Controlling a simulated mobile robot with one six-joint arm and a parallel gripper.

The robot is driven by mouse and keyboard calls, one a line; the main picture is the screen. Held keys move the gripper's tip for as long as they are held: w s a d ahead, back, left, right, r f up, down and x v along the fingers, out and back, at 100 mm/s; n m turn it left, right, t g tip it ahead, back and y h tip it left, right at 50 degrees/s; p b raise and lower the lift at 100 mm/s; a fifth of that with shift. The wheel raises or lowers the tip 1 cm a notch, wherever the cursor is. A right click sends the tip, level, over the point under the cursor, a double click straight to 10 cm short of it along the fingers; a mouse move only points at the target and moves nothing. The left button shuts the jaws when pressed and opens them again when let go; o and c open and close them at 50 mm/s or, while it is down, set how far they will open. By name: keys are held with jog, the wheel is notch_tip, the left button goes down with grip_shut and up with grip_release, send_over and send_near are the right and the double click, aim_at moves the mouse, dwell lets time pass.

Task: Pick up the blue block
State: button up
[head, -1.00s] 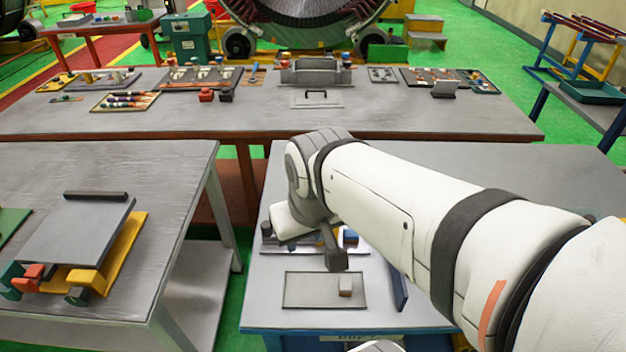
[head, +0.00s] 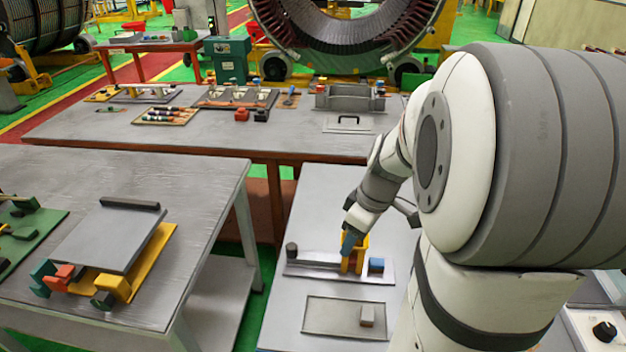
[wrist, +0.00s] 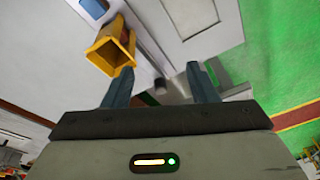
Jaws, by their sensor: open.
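The blue block (head: 376,265) sits at the right end of a flat metal strip on the near right table in the head view. A yellow holder (head: 358,254) stands just left of it. My gripper (head: 349,243) is at the yellow holder, a little left of the blue block; I cannot tell whether it touches the holder. In the wrist view my gripper (wrist: 161,82) is open, with nothing seen held between its fingers. The yellow holder (wrist: 110,47) shows there beyond the left finger.
A dark cylinder (head: 291,250) stands at the strip's left end. In front lies a shallow tray (head: 325,318) holding a small grey block (head: 367,315). The left table (head: 195,190) carries a yellow-and-grey fixture. The near right table is clear behind the strip.

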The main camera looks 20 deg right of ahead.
aim_at(376, 261)
jog(key=w+d+f+n+y, duration=0.2)
jog(key=d+f+n, duration=0.3)
jog(key=d+f, duration=0.65)
jog(key=shift+w+p+x, duration=0.2)
jog(key=shift+p+x, duration=0.15)
jog(key=shift+x, duration=0.6)
jog(key=shift+w+p+x, duration=0.15)
jog(key=shift+p+x, duration=0.25)
jog(key=shift+x, duration=0.55)
jog(key=shift+w+p+x, duration=0.2)
jog(key=shift+p+x, duration=0.15)
jog(key=shift+x, duration=0.65)
jog(key=shift+d, duration=0.15)
jog(key=shift+c, duration=0.4)
jog(key=shift+r+t, duration=0.1)
jog(key=shift+t, duration=0.2)
jog(key=c, duration=1)
